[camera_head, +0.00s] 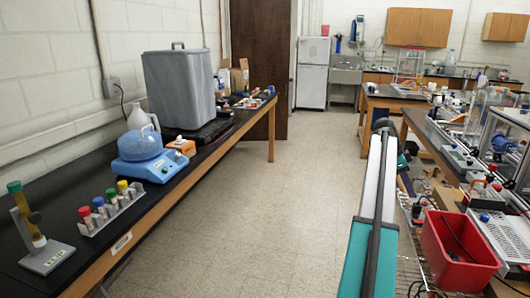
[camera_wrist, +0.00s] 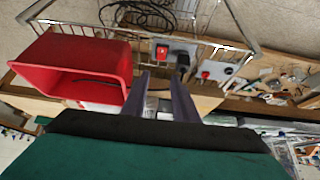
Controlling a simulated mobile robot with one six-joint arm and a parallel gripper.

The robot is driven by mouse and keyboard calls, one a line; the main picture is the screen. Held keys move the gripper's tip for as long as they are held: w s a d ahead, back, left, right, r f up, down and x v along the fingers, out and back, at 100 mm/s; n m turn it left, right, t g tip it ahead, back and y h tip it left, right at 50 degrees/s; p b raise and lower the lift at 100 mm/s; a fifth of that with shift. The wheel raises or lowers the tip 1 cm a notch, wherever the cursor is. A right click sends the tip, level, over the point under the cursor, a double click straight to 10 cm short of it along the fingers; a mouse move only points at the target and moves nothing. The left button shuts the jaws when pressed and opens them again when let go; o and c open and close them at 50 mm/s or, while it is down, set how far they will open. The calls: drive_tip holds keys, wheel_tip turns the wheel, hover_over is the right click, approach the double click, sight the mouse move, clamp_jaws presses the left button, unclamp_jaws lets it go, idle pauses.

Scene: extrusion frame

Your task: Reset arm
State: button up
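My gripper (camera_wrist: 160,80) shows in the wrist view as two dark fingers with a clear gap between them. It is open, and nothing is held between the fingers. A red bin (camera_wrist: 75,62) is left of the fingers in that view, apart from them. My teal and white arm (camera_head: 375,220) stretches away from the camera in the head view, at right of centre. I cannot make out the gripper fingers there.
In the head view, the red bin (camera_head: 460,250) stands right of my arm, by a cluttered bench (camera_head: 440,140). A wire rack (camera_head: 408,265) lies beside the bin. A black-topped bench (camera_head: 60,190) with lab items runs along the left. The middle floor (camera_head: 250,200) is clear.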

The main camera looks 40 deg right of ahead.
drive_tip(key=w+a+f+n, duration=0.4)
drive_tip(key=w+a+f, duration=1)
drive_tip(key=w+f, duration=0.3)
drive_tip(key=w+a+f+n+y, duration=0.1)
drive_tip(key=w+a+f+n, duration=0.15)
drive_tip(key=a+f, duration=0.85)
drive_tip(key=w+a+f+n, duration=0.2)
drive_tip(key=w+a+f, duration=0.1)
drive_tip(key=a+f, duration=0.8)
drive_tip(key=s+a+f+n+g, duration=0.1)
drive_tip(key=s+a+f+n, duration=0.15)
drive_tip(key=a+f, duration=0.4)
drive_tip(key=s+a+f+n, duration=0.2)
drive_tip(key=s+a+f, duration=0.15)
drive_tip(key=a, duration=0.65)
drive_tip(key=s+a+f+n+g, duration=0.15)
drive_tip(key=s+a+f, duration=0.25)
drive_tip(key=a, duration=0.5)
drive_tip(key=s+a+f+n+t+y, duration=0.1)
drive_tip(key=s+a+f+n, duration=0.2)
drive_tip(key=s+a+n, duration=0.4)
drive_tip(key=s+a+f+n+y, duration=0.2)
drive_tip(key=s+a+n, duration=0.5)
drive_tip(key=s, duration=0.5)
drive_tip(key=shift+s+a+f+t, duration=0.15)
drive_tip(key=shift+a+f+t, duration=0.2)
drive_tip(key=shift+a+f, duration=0.45)
